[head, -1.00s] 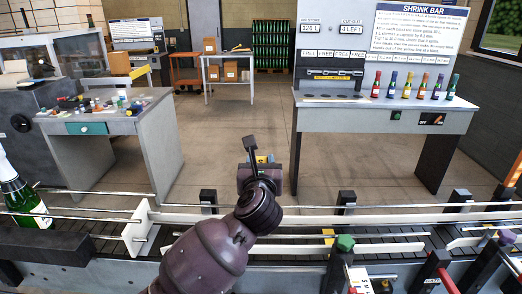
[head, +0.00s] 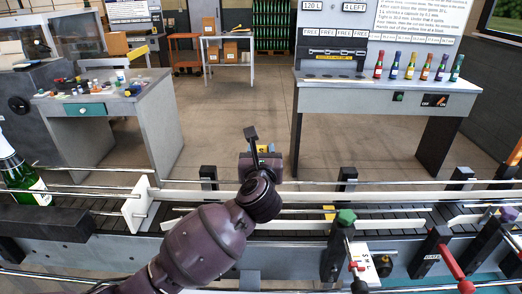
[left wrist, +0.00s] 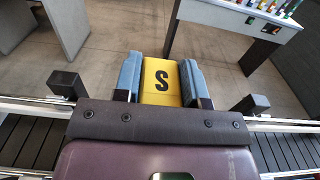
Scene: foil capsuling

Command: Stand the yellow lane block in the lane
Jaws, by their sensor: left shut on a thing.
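The yellow lane block (left wrist: 161,82), marked with a black S, is between the blue-grey fingers of my left gripper (left wrist: 160,80) in the left wrist view. The gripper is shut on its two sides. In the head view only a small yellow part of the block (head: 262,149) shows behind my left gripper (head: 260,156). They are above the far side of the conveyor lane (head: 300,224), with floor behind them in the picture. The block's lower part is hidden. My right gripper is not in view.
Metal rails and black posts (head: 347,178) line the conveyor. A white plate (head: 138,208) crosses it at left, near a green bottle (head: 20,178). A yellow piece (head: 330,212) shows at the lane by a green-knobbed post (head: 345,218). Benches stand beyond.

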